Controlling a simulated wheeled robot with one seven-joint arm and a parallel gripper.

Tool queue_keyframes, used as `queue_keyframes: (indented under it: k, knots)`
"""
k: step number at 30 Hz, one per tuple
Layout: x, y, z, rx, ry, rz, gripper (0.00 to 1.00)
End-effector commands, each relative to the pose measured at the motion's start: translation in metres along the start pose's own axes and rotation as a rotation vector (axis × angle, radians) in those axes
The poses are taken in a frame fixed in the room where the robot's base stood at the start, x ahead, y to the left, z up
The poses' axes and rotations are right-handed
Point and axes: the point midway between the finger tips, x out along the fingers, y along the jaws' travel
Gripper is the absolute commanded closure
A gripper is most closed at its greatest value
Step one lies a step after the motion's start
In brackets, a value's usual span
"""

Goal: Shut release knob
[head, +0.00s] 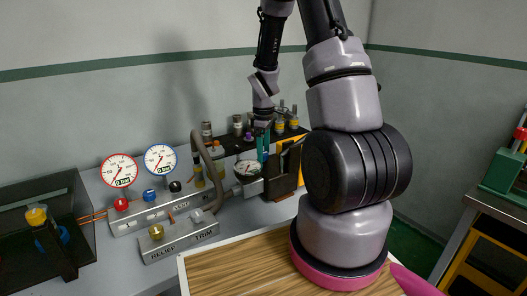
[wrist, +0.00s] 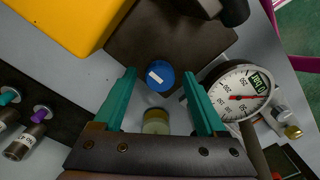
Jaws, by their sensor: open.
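A round blue knob with a white stripe (wrist: 160,82) shows in the wrist view, over a dark brown block. My gripper (wrist: 159,72) is open, and its teal fingers stand on either side of the knob in that picture. I cannot tell whether they touch it. No label naming a release knob is readable, so I cannot be sure this is it. In the head view, my gripper (head: 263,148) points down beside a white dial gauge (head: 248,168), which hides its fingertips and the knob. The gauge also shows right of the fingers in the wrist view (wrist: 240,93).
A yellowish cylinder (wrist: 156,121) is close between the fingers. A yellow block (wrist: 68,28) is at upper left. On the bench are a panel with red (head: 121,205), blue (head: 150,195) and black knobs, two gauges, and a RELIEF TRIM box (head: 180,242).

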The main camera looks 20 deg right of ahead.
Motion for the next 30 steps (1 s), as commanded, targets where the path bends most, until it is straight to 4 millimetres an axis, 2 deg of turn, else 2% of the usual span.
queue_keyframes:
  k: [7,11,12,13,23,30]
  knots:
    - [0.0006,0.0,-0.0001,0.0,0.0,0.0,0.26]
    - [0.0005,0.0,-0.0001,0.0,0.0,0.0,0.76]
    - [0.0004,0.0,-0.0001,0.0,0.0,0.001,0.91]
    - [0.0004,0.0,-0.0001,0.0,0.0,0.001,1.0]
    - [0.0002,0.0,-0.0003,0.035,0.0,0.001,1.0]
    - [0.0,-0.0003,-0.0006,0.167,0.001,0.001,1.0]
